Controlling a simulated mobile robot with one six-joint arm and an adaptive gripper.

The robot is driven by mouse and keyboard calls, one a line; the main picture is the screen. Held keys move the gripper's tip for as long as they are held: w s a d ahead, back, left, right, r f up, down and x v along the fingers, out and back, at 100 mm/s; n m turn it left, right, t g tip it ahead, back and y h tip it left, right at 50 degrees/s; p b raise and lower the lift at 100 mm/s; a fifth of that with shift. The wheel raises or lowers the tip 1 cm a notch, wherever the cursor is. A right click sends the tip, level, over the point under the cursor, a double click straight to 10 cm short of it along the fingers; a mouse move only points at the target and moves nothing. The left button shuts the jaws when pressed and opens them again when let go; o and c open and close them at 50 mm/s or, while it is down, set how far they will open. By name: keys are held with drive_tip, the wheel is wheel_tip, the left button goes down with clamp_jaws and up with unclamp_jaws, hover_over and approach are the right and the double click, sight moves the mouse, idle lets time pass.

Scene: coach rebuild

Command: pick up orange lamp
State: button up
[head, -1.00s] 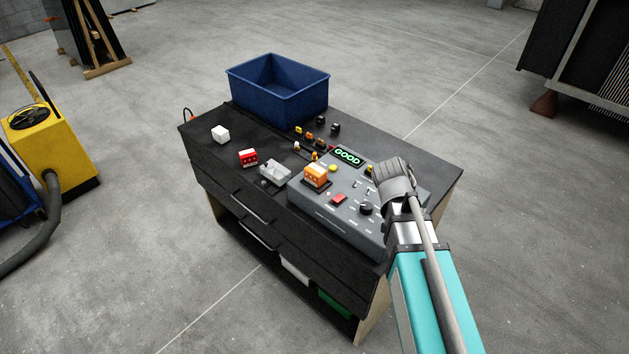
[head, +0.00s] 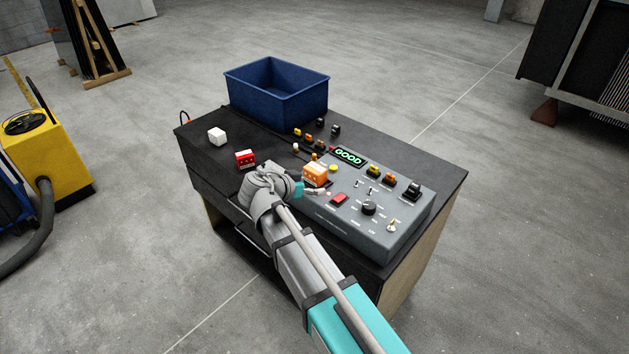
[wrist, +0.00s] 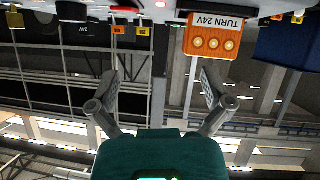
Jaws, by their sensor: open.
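The orange lamp (head: 315,174) is a small orange block on the left part of the grey control panel (head: 395,226). In the wrist view, which looks upside down, the orange lamp (wrist: 213,38) shows at the top right of centre, with "TURN 24V" and three round lights on its face. My gripper (wrist: 160,88) is open and empty, its two fingers spread. The lamp lies beyond the fingers and is not between them. In the head view my wrist is just left of and in front of the lamp; my fingers are hard to make out there.
A red block (head: 245,159) and a white cube (head: 217,136) are on the black bench (head: 205,166) to the left. A blue bin (head: 277,92) stands at the back.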

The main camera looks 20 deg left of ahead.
sight(310, 175)
drive_tip(key=s+a+t+b, duration=0.1)
drive_tip(key=s+a+t, duration=0.1)
drive_tip(key=a, duration=0.5)
drive_tip(key=shift+s+r+y, duration=0.3)
drive_tip(key=shift+r+y, duration=0.05)
drive_tip(key=shift+y, duration=0.05)
drive_tip(key=shift+b+x, duration=1.5)
drive_tip(key=shift+x, duration=2.8)
drive_tip(key=shift+b+x, duration=0.85)
drive_tip(key=shift+x, duration=1.75)
drive_tip(key=shift+r, duration=0.1)
drive_tip(key=c, duration=0.9)
